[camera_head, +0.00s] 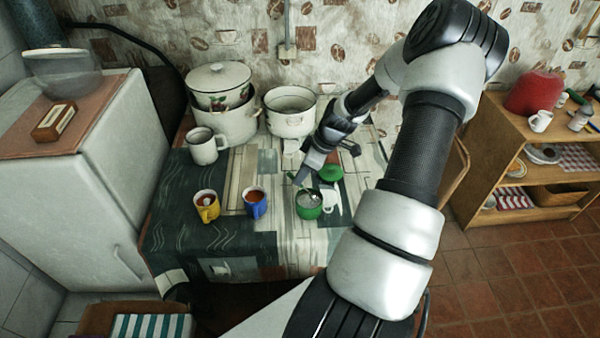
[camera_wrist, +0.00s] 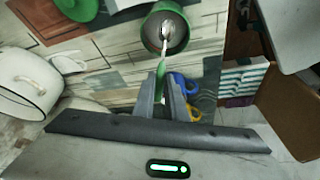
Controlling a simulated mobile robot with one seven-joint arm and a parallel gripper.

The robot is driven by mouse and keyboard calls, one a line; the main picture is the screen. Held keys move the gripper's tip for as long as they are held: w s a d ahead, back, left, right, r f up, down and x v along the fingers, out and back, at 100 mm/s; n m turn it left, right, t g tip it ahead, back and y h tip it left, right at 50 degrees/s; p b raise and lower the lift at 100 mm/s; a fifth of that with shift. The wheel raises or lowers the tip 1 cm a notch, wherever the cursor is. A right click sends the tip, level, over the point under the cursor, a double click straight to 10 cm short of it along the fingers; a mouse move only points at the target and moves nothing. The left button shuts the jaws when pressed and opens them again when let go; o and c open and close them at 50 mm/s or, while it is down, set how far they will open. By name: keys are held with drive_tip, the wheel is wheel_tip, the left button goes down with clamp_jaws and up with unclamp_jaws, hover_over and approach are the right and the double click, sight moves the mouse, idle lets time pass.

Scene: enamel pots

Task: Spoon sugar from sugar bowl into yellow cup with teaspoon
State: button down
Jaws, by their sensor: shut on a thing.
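The green sugar bowl (camera_head: 309,207) stands on the table with white sugar inside; it also shows in the wrist view (camera_wrist: 148,32). My gripper (camera_head: 303,177) is above its back left side, shut on the green handle of the teaspoon (camera_wrist: 160,70). The spoon's pale end reaches over or into the bowl's mouth; I cannot tell whether it carries sugar. The yellow cup (camera_head: 207,209) stands upright at the left, holding a reddish-brown drink. In the wrist view the yellow cup (camera_wrist: 193,113) is partly hidden behind a finger.
A blue cup (camera_head: 255,206) with a similar drink stands between the yellow cup and the bowl. A green lid (camera_head: 330,174) lies behind the bowl. A white mug (camera_head: 203,150) and large enamel pots (camera_head: 290,120) stand at the back. The cloth in front of the cups is clear.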

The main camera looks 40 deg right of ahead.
sight(302, 184)
drive_tip(key=shift+f+b, duration=1.45)
drive_tip(key=shift+f, duration=0.95)
drive_tip(key=shift+r+p, duration=1.95)
drive_tip(key=shift+r, duration=0.9)
drive_tip(key=shift+w+a+f+g+h+b, duration=0.25)
drive_tip(key=shift+w+a+g+h+b, duration=0.1)
drive_tip(key=shift+w+g+h+b, duration=0.3)
drive_tip(key=shift+w+a+f+g+h+b, duration=0.2)
drive_tip(key=shift+w+a+g+h+b, duration=0.2)
drive_tip(key=shift+g, duration=0.35)
drive_tip(key=shift+w+a+f+g+h+b, duration=0.1)
drive_tip(key=shift+w+a+g+h+b, duration=0.25)
drive_tip(key=shift+g+h, duration=0.3)
drive_tip(key=shift+w+a+f+g+h+b, duration=0.15)
drive_tip(key=shift+w+g+h, duration=0.25)
drive_tip(key=shift+g, duration=0.35)
drive_tip(key=shift+r, duration=0.1)
